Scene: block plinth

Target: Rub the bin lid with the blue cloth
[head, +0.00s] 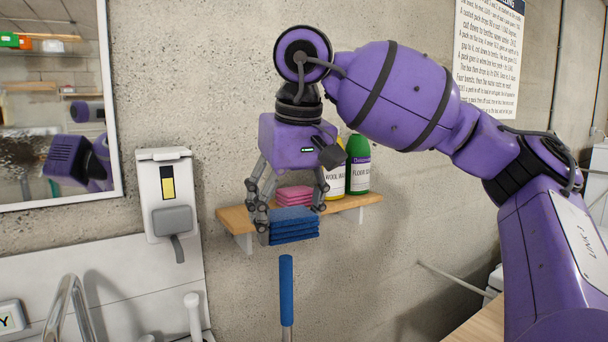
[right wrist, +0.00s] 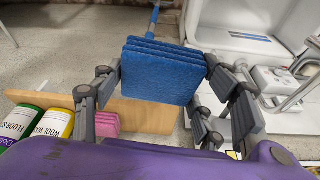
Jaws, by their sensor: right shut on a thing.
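The blue cloth (head: 294,227) is a folded stack of blue layers at the front edge of a wooden wall shelf. My right gripper (head: 291,219) reaches down over the shelf and is shut on the cloth, with a finger at each side. In the right wrist view, the cloth (right wrist: 160,75) sits between the fingertips and stands out past the shelf edge. I cannot tell if it still touches the shelf. I cannot make out a bin lid in either view. My left gripper is not in view.
The shelf (head: 235,220) also holds pink cloths (head: 294,194), a green bottle (head: 357,172) and a yellow bottle (head: 337,184). A blue handle (head: 286,290) stands below. A white dispenser (head: 168,200) and a mirror (head: 50,90) are on the wall to the left.

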